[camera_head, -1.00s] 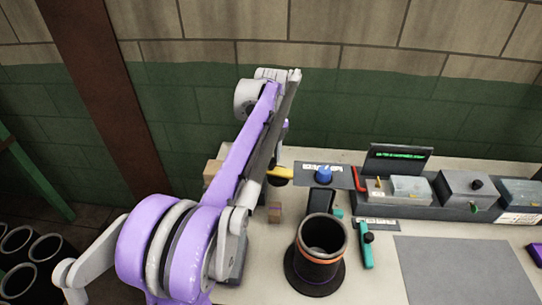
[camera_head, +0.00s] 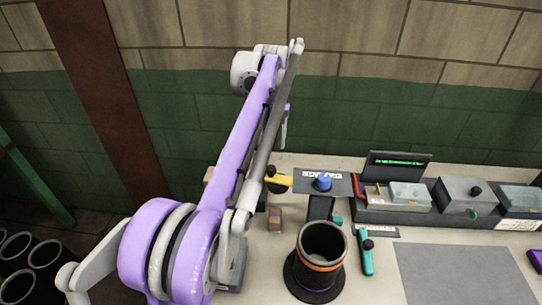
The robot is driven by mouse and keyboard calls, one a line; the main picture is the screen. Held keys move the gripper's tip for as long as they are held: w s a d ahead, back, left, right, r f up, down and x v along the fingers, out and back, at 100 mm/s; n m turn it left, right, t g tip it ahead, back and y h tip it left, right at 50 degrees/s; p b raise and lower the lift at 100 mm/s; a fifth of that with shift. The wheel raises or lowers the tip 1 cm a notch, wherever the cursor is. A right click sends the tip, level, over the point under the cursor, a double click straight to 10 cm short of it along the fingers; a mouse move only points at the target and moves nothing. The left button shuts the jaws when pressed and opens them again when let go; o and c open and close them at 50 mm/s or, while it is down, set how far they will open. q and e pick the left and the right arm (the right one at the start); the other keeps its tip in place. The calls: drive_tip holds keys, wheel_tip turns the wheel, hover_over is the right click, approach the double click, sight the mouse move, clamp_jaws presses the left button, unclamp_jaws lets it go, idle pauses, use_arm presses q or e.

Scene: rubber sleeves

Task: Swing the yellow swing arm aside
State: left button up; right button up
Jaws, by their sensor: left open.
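The yellow swing arm (camera_head: 281,182) is a short flat bar at the left end of a dark plate on the workbench. A black knob (camera_head: 271,170) shows at its left end. My purple and grey left arm passes in front and hides what lies further left. My left gripper (camera_head: 283,136) hangs beyond the arm, above and behind the swing arm, apart from it. It is mostly hidden, but open. My right gripper is not in view.
A blue knob (camera_head: 323,181) stands just right of the swing arm. A black cylinder with an orange band (camera_head: 321,262) stands in front. A small brown block (camera_head: 274,219) and teal tool (camera_head: 366,252) lie nearby. A grey mat (camera_head: 455,275) is bare.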

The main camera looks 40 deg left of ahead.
use_arm(q)
drive_tip(key=shift+r, duration=1.7)
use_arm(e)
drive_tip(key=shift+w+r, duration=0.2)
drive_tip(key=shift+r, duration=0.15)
